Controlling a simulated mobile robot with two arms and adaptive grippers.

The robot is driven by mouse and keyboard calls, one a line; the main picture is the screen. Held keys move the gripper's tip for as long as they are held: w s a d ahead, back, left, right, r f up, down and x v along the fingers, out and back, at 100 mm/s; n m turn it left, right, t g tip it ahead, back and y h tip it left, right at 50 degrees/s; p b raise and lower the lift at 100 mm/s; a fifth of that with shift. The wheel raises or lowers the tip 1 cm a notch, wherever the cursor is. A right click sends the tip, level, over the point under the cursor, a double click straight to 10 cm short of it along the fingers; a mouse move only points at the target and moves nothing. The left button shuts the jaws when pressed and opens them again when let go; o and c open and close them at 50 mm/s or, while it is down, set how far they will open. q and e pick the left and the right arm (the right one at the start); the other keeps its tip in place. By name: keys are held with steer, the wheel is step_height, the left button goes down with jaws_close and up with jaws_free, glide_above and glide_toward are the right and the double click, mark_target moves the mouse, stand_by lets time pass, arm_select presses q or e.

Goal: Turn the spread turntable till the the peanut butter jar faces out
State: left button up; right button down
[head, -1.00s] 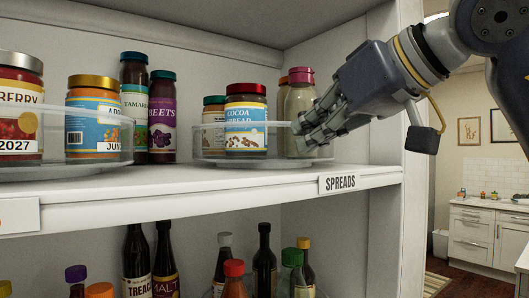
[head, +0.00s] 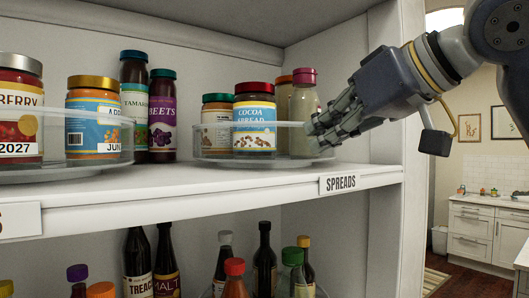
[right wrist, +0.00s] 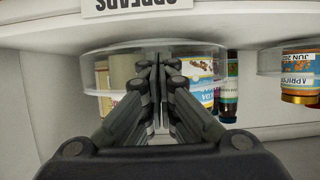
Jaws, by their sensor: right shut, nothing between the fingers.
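The clear spread turntable (head: 214,157) stands on the shelf above the "SPREADS" label. On it, the cocoa spread jar (head: 255,118) with a dark red lid faces front, with a green-lidded jar (head: 217,128) to its left. A pink-lidded jar (head: 304,103) stands at right, and an orange-lidded jar (head: 283,103) is partly hidden behind. I cannot read a peanut butter label. My right gripper (head: 318,134) is shut and empty at the turntable's right rim; contact is hard to tell. In the upside-down right wrist view, its fingers (right wrist: 160,65) overlap the turntable (right wrist: 105,60). My left gripper is out of view.
Another clear turntable (head: 110,165) with jars stands at left. Tamarind (head: 133,100) and beets (head: 162,115) jars stand between the two. A white side panel (head: 388,90) rises close to my right gripper. Bottles (head: 263,262) fill the shelf below.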

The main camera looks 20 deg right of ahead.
steer(key=shift+w+d, duration=0.2)
steer(key=shift+d, duration=0.3)
steer(key=shift+w+d+p, duration=0.3)
steer(key=shift+d+p, duration=0.1)
steer(key=shift+d, duration=0.2)
steer(key=shift+w+d+p, duration=0.25)
steer(key=shift+d+p, duration=0.1)
steer(key=shift+d, duration=0.1)
steer(key=shift+w+d, duration=0.3)
steer(key=shift+d, duration=0.35)
